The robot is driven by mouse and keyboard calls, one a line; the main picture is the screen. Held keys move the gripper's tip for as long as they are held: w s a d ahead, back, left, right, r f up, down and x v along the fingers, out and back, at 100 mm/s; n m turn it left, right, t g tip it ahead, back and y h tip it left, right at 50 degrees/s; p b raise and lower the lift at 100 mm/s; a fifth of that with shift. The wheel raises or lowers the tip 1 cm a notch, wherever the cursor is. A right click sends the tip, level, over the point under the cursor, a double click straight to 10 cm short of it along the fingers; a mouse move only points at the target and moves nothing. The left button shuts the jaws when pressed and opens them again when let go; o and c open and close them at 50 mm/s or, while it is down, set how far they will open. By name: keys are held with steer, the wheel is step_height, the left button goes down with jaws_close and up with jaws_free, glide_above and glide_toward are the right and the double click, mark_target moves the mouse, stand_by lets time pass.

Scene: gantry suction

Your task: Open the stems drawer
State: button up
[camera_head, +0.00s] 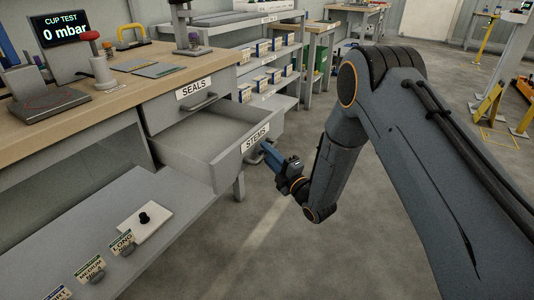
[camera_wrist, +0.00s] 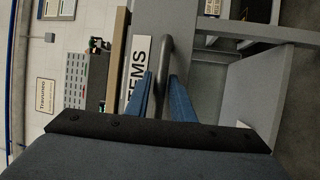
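The stems drawer (camera_head: 222,178) is pulled well out from under the bench, below the seals drawer (camera_head: 185,103). Its inside looks empty. Its front carries a white STEMS label (camera_head: 255,138), also partly visible in the wrist view (camera_wrist: 139,62). My gripper (camera_head: 265,150) is at the drawer front. In the head view the handle is largely hidden by the fingers.
The bench top (camera_head: 120,85) holds a CUP TEST display (camera_head: 64,30) and tools. A lower shelf (camera_head: 150,225) has a white plate with a black knob and labelled pegs. Shelves with boxes (camera_head: 270,80) stand behind. The floor around my arm is clear.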

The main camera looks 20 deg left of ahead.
steer(key=v, duration=0.7)
steer(key=shift+s+d+p, duration=0.2)
steer(key=shift+d+p, duration=0.15)
steer(key=shift+p, duration=0.05)
steer(key=shift+f, duration=0.1)
